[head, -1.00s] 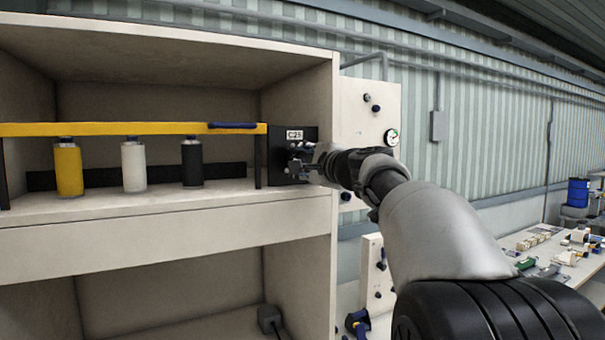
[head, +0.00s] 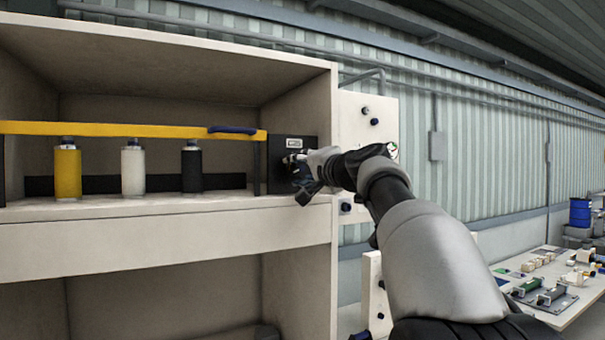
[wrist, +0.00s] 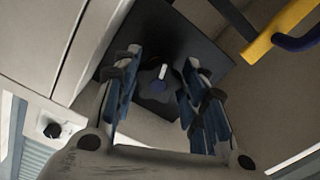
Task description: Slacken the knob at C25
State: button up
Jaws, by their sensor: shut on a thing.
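The dark C25 panel (head: 278,152) stands at the right end of the shelf in the head view, with its label (head: 294,142) near the top. It also shows in the wrist view (wrist: 180,38). My gripper (head: 293,162) is at the panel and hides the knob in the head view. In the wrist view its two blue-padded fingers (wrist: 161,75) stand either side of the knob, shut on it. The exact contact points are hard to see.
A yellow bar (head: 120,129) with a dark blue handle (head: 232,130) runs across the shelf to the panel's left. Yellow (head: 68,172), white (head: 133,171) and black (head: 192,170) cylinders stand beneath it. A pale board (head: 360,120) with small knobs is to the right.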

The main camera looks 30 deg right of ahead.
jog(key=shift+a+r, duration=0.1)
jog(key=shift+r, duration=0.2)
jog(key=o, duration=0.7)
jog(key=shift+w, duration=0.1)
jog(key=shift+o, duration=0.7)
jog(key=shift+w+f, duration=0.15)
jog(key=shift+w, duration=0.05)
jog(key=shift+o, duration=1.3)
jog(key=shift+s+f, duration=0.1)
jog(key=s, duration=1.2)
jog(key=shift+d, duration=0.2)
